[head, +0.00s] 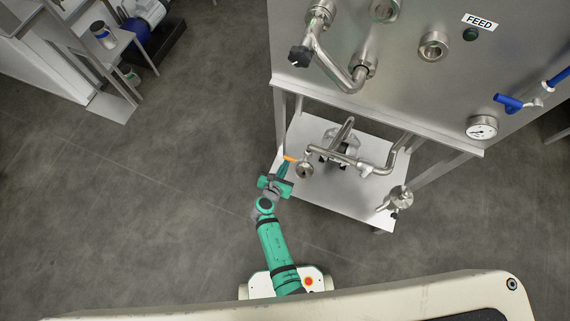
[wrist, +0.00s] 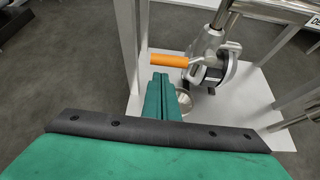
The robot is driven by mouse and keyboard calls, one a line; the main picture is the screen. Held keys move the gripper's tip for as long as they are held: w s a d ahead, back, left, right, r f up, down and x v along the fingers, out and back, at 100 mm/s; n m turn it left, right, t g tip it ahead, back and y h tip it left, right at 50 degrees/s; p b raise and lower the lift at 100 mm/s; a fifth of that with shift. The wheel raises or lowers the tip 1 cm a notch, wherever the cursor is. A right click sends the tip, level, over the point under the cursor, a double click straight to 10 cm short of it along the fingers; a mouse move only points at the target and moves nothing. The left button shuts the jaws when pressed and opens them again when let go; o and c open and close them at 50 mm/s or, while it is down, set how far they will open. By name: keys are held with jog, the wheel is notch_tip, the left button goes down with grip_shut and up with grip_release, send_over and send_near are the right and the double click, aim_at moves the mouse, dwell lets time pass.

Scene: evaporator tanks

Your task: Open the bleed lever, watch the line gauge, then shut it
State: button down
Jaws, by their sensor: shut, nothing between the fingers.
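An orange-handled lever (head: 289,158) sits on a metal valve at the left end of the low pipework, under the large steel tank. In the wrist view the orange handle (wrist: 168,60) points left from the valve body (wrist: 206,62), roughly level. My gripper (head: 286,166) is right by the handle. In the wrist view its green fingers (wrist: 160,77) are together and empty, with the tips just below the handle; I cannot tell if they touch it. A round white-faced gauge (head: 481,127) is on the tank's lower right front; its reading is too small to tell.
A white lower shelf (head: 340,196) carries the pump and bent pipes. Table legs stand near my gripper, one just left of the handle in the wrist view (wrist: 128,45). A blue-handled valve (head: 508,102) sits above the gauge.

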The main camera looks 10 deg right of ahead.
jog(key=s+f+v, duration=0.1)
jog(key=f+v, duration=0.1)
jog(key=v, duration=0.7)
jog(key=shift+a, duration=0.4)
jog(key=shift+s, duration=0.15)
jog(key=s+a+r+m+y, duration=0.1)
jog(key=s+r+m+y, duration=0.55)
jog(key=s+m, duration=0.85)
jog(key=s+r+m+t, duration=0.2)
jog(key=r+m, duration=0.5)
jog(key=r, duration=0.5)
jog(key=s+r+m+t+h, duration=0.1)
jog(key=s+r+m, duration=0.3)
jog(key=r+m, duration=0.4)
notch_tip(320, 180, up, 5)
jog(key=shift+s+d+r+t, duration=0.25)
jog(key=shift+s+d+t, duration=0.15)
jog(key=shift+t, duration=0.4)
